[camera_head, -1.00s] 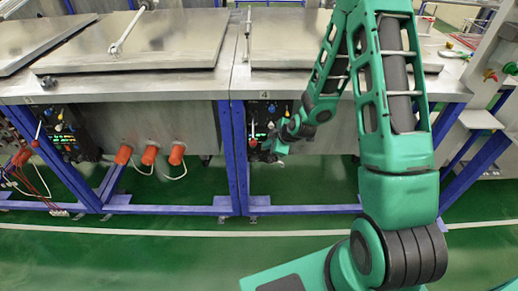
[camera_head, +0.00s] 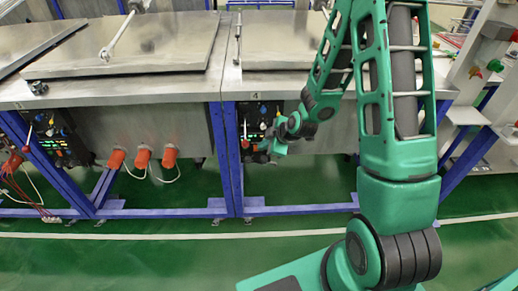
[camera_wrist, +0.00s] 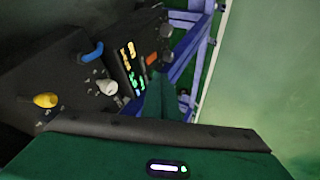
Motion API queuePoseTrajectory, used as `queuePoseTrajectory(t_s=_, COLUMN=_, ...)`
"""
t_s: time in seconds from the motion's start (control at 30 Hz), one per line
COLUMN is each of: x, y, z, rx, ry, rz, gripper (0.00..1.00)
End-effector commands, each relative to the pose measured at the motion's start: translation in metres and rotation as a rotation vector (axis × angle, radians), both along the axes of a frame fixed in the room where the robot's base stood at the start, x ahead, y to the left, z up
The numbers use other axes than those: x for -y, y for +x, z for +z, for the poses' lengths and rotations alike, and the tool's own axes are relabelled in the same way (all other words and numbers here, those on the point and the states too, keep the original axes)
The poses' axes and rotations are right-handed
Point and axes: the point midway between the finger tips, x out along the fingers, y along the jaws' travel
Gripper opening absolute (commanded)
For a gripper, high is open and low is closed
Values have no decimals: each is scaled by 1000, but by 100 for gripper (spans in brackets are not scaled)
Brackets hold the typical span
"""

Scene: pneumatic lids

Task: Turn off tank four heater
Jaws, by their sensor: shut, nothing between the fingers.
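The tank four control panel (camera_head: 262,112) is a dark box under the bench edge marked 4, with a lit display and small knobs. In the wrist view the panel (camera_wrist: 118,62) shows tilted, with a blue knob (camera_wrist: 91,53), a pale grey knob (camera_wrist: 107,87), a yellow knob (camera_wrist: 45,100), an orange switch (camera_wrist: 153,59) and a lit green-yellow display (camera_wrist: 131,66). My gripper (camera_head: 266,146) is shut and empty at the panel's lower right; it also shows in the wrist view (camera_wrist: 158,82), near the display side. Whether it touches the panel cannot be told. I cannot tell which control is the heater's.
Steel tanks with flat lids (camera_head: 275,40) stand above on blue frames (camera_head: 228,160). A second panel (camera_head: 60,138) with a lit display and several orange plugs (camera_head: 142,158) are to the left. The green floor (camera_head: 150,265) in front is clear.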

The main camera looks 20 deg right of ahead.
Motion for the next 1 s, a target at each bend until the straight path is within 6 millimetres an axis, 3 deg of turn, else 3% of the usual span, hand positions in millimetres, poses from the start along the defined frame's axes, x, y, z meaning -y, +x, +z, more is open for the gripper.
queuePoseTrajectory(t_s=0.2, x=10, y=-13, z=30, rx=3, ry=-3, rz=0, gripper=0)
queuePoseTrajectory(t_s=0.4, x=15, y=-21, z=48, rx=0, ry=-1, rz=2, gripper=0)
queuePoseTrajectory(t_s=1.0, x=17, y=-25, z=55, rx=-1, ry=-2, rz=2, gripper=0)
